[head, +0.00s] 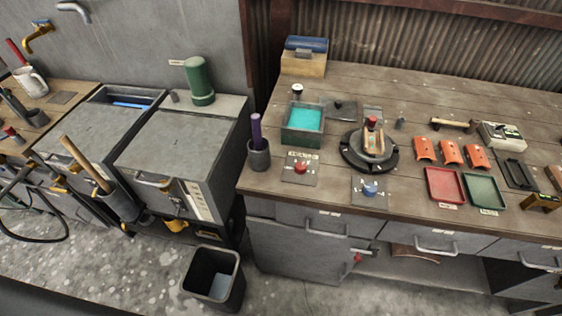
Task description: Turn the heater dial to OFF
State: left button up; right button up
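A red knob (301,167) sits on a small grey plate at the front left of the wooden workbench (330,100). A white label lies behind it, too small to read surely; it may be the heater dial. Another small red knob (357,257) is on the front of the cabinet below. I cannot tell the setting of any knob. Neither of my grippers is in view.
A purple-handled tool stands in a dark cup (259,155) left of the red knob. A teal-filled box (303,122) and a round black fixture (369,148) stand behind. Red (445,186) and green (484,190) trays lie right. A black bin (213,279) stands on the floor.

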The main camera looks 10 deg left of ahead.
aim_at(300, 167)
jog(key=u, duration=0.75)
jog(key=k, duration=1)
jog(key=z, duration=1.5)
